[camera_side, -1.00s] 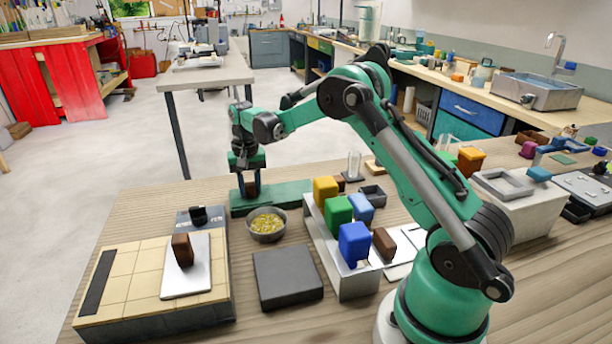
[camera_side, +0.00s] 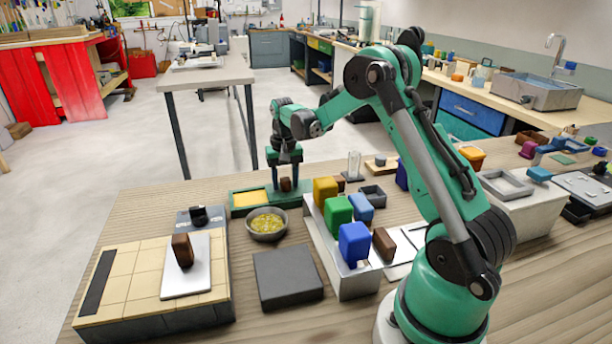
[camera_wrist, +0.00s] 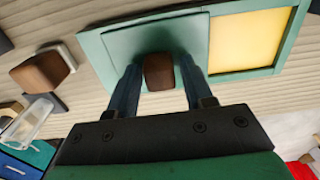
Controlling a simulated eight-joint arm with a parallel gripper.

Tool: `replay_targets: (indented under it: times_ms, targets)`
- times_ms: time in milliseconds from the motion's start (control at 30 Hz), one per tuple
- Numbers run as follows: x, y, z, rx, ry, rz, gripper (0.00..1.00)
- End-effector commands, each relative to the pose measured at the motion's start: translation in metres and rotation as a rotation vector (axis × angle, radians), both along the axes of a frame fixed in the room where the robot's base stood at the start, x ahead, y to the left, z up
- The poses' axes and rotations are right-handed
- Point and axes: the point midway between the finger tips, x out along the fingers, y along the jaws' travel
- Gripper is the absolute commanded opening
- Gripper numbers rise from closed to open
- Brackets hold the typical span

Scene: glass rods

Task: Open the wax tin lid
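The wax tin (camera_side: 237,209) is a long green tray on the table, also in the wrist view (camera_wrist: 298,20). Its left part in the side view is uncovered and shows yellow wax (camera_side: 249,197). The green lid (camera_wrist: 118,42) is slid to the right and covers the other part, with a brown knob (camera_wrist: 158,72) standing on it. My gripper (camera_side: 286,184) is low over the lid, one finger on each side of the knob.
A bowl of yellow bits (camera_side: 267,224) stands just in front of the tin. A white rack with coloured blocks (camera_side: 353,244) is to the right, a glass cylinder (camera_side: 354,164) behind it. A dark slab (camera_side: 287,278) and a tiled board (camera_side: 130,272) lie nearer the camera.

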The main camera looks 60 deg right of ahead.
Motion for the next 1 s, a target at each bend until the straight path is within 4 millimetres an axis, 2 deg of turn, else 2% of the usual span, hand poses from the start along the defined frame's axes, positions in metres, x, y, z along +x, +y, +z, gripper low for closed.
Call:
replay_targets:
  times_ms: [367,733,1000]
  targets:
    - [0.0,0.001,0.002,0.003,0.003,0.0,0.63]
    - [0.0,0.001,0.05,0.002,0.002,0.0,0.63]
    - [0.0,0.001,0.056,0.002,0.002,0.0,0.63]
